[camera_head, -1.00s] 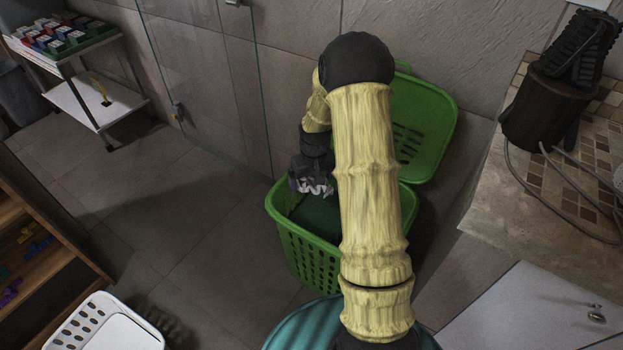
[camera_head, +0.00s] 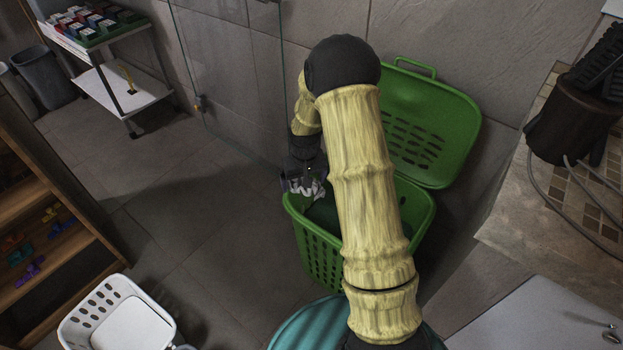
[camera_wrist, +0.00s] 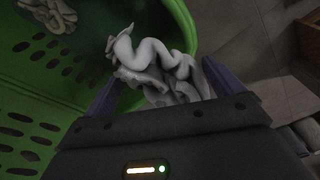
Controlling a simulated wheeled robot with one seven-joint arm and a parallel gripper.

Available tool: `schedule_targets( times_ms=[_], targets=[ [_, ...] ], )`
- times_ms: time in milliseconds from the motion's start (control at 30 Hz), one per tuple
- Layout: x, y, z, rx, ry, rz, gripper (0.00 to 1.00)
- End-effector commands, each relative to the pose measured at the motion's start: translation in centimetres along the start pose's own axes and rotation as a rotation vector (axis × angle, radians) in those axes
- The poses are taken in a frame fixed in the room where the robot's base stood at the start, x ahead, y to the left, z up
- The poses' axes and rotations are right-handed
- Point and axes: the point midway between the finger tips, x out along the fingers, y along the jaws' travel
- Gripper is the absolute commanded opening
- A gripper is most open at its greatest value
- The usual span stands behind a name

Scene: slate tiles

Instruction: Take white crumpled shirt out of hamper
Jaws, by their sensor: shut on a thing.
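The white crumpled shirt (camera_wrist: 155,65) is a bunched pale cloth between the two fingers of my gripper (camera_wrist: 160,90) in the wrist view. My gripper is shut on it. In the head view my gripper (camera_head: 301,183) and the shirt (camera_head: 313,188) are at the left rim of the green hamper (camera_head: 322,255), at about rim height or above. The hamper's rim (camera_wrist: 182,25) passes just behind the shirt in the wrist view. The green lid (camera_head: 425,125) is tilted open against the wall. My arm hides part of the hamper's opening.
Another pale crumpled cloth (camera_wrist: 50,14) shows inside the hamper at the wrist view's upper left. A white basket (camera_head: 118,312) stands at lower left beside a wooden shelf (camera_head: 45,215). A glass panel (camera_head: 235,80) stands behind left. The floor left of the hamper is clear.

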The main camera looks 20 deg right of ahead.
Motion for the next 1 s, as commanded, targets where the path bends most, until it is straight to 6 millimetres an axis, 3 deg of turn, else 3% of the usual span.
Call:
schedule_targets(
  times_ms=[700, 1000],
  targets=[
    [0.1, -5.7, -1.2, -0.002, 0.001, 0.0, 0.7],
    [0.2, -6.3, -1.3, 0.001, 0.001, 0.0, 0.7]
  ],
)
